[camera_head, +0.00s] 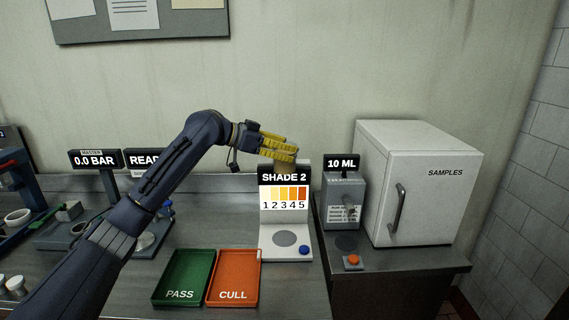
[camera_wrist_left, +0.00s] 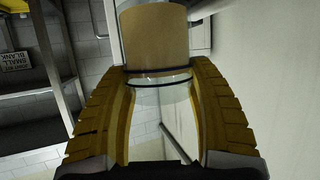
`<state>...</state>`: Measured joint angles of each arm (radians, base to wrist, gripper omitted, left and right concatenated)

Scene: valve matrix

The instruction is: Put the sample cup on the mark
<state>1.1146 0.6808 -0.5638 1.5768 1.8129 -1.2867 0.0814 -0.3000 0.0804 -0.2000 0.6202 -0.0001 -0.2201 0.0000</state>
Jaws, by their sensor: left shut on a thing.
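My left gripper (camera_head: 290,151) is raised in front of the wall, just above the SHADE 2 display. In the left wrist view its yellow fingers (camera_wrist_left: 160,78) are shut on a clear cup with a tan, cylinder-shaped part (camera_wrist_left: 157,38), taken to be the sample cup. A grey round mark (camera_head: 285,238) lies bare on the white base of the shade unit (camera_head: 270,253), below the gripper. A darker round spot (camera_head: 346,243) lies under the 10 ML unit. My right gripper is not in view.
The green PASS tray (camera_head: 186,262) and orange CULL tray (camera_head: 235,262) lie empty at the front. A blue button (camera_head: 304,250) is beside the grey mark. The 10 ML unit (camera_head: 345,192) and white SAMPLES cabinet (camera_head: 425,200) stand to the right.

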